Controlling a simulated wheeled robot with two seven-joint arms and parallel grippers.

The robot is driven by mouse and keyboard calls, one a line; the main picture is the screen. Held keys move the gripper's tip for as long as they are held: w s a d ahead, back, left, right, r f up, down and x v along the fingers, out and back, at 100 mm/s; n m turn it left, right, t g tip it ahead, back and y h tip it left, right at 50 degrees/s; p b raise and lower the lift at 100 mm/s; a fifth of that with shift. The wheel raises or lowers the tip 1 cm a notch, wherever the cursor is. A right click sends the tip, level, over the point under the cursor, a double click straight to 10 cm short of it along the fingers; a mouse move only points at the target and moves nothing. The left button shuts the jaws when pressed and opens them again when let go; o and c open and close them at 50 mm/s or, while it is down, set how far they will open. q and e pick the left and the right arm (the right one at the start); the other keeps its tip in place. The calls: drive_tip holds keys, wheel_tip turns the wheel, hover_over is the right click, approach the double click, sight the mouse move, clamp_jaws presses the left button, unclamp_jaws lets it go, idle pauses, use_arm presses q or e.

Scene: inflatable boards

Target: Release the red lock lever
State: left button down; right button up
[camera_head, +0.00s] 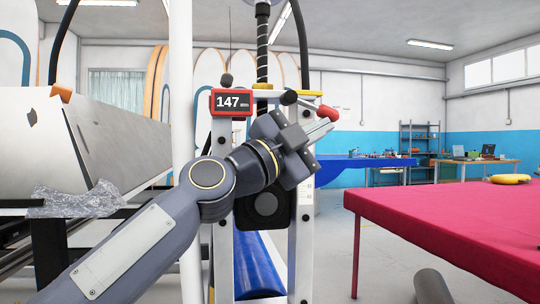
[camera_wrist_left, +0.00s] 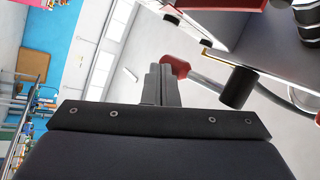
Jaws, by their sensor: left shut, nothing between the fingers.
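The red lock lever's knob (camera_head: 328,112) sticks out at the upper right of the white machine frame, on a metal rod. My left gripper (camera_head: 326,127) is in front of the frame with its fingers closed and empty, the tips just below the knob. In the left wrist view the closed left fingers (camera_wrist_left: 158,78) lie right beside the red knob (camera_wrist_left: 179,67), which is partly hidden behind them. I cannot tell whether they touch. The lever's rod runs off to the right there. My right gripper is not in view.
A red display reading 147 (camera_head: 231,102) sits on the frame's left post. A blue roll (camera_head: 258,266) lies low in the frame. A red-covered table (camera_head: 450,212) stands at the right, and a grey metal machine (camera_head: 110,135) at the left. Floor shows between frame and table.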

use_arm(q)
drive_tip(key=shift+d+r, duration=0.35)
drive_tip(key=shift+r, duration=0.1)
drive_tip(key=shift+w+d+r+p, duration=0.1)
drive_tip(key=shift+d+r+p, duration=0.3)
drive_tip(key=shift+r, duration=0.1)
idle(0.3)
drive_tip(key=s+a+f+b, duration=0.5)
drive_tip(key=s+f+b, duration=0.1)
drive_tip(key=f+b, duration=0.3)
drive_tip(key=shift+s+f, duration=0.35)
drive_tip(key=shift+f, duration=0.15)
